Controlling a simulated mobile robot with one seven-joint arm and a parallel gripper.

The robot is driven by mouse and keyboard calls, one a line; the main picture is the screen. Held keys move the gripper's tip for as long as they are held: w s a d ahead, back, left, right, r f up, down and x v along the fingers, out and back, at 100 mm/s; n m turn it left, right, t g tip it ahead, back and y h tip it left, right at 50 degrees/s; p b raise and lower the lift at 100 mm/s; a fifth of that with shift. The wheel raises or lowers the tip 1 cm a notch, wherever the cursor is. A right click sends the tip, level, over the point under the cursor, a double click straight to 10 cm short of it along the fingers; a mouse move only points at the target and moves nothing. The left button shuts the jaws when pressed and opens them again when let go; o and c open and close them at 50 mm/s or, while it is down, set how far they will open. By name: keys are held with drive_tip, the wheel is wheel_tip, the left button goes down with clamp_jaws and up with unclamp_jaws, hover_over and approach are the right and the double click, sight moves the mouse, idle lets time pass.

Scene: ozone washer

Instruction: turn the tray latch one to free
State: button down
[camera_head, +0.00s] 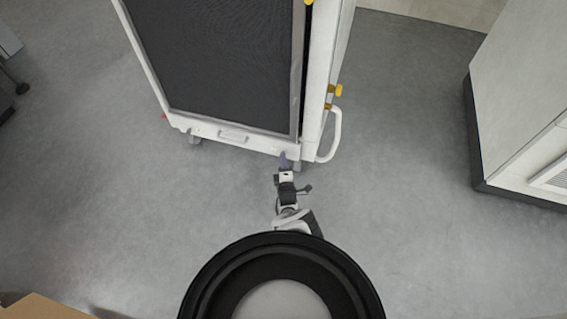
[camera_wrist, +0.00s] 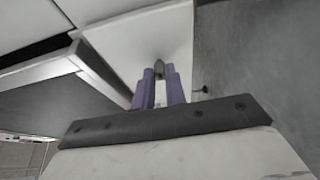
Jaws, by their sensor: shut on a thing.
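The washer, a tall white unit (camera_head: 318,75) with a dark grey top panel (camera_head: 225,60), stands ahead of me. A small grey latch (camera_wrist: 159,66) shows on a white face (camera_wrist: 135,50) in the wrist view. My gripper (camera_head: 283,159) reaches the lower right corner of the unit's near edge. Its two purple fingers are shut on the latch, one on each side; the gripper also shows in the wrist view (camera_wrist: 159,74). The latch's lower part is hidden between the fingers. In the head view I cannot make out the latch at the fingertips.
A white bar handle (camera_head: 335,136) juts from the unit's right side, close to my gripper. Yellow knobs (camera_head: 338,90) sit above it. A recessed pull (camera_head: 233,136) is on the near edge. A large white cabinet (camera_head: 525,95) stands right. The grey floor between is clear.

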idle(0.4)
drive_tip(key=c, duration=1.4)
unclamp_jaws()
drive_tip(key=shift+c, duration=0.2)
drive_tip(key=shift+s, duration=0.1)
